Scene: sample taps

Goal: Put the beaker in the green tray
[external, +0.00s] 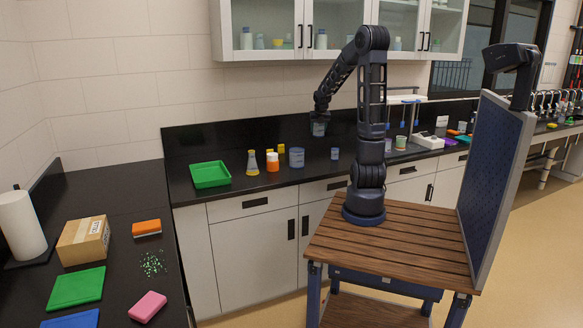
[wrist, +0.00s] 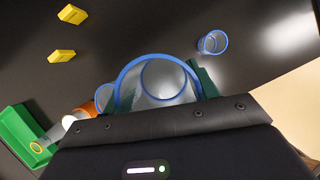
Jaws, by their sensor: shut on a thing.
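The clear beaker (external: 318,129) hangs below my gripper (external: 319,112), held above the black counter. In the wrist view the beaker (wrist: 140,84) shows its wide blue rim from above and looks empty. My gripper is shut on it; a dark green fingertip shows at its right side, and the other finger is mostly hidden. The green tray (external: 226,179) lies on the counter to the left of my gripper, and looks empty in the external view. Part of the tray also shows at the lower left of the wrist view (wrist: 14,133).
Two yellow blocks (external: 281,148) lie behind. A small blue-rimmed cup (external: 335,154) stands right. A green mat (external: 77,288) lies on the left counter.

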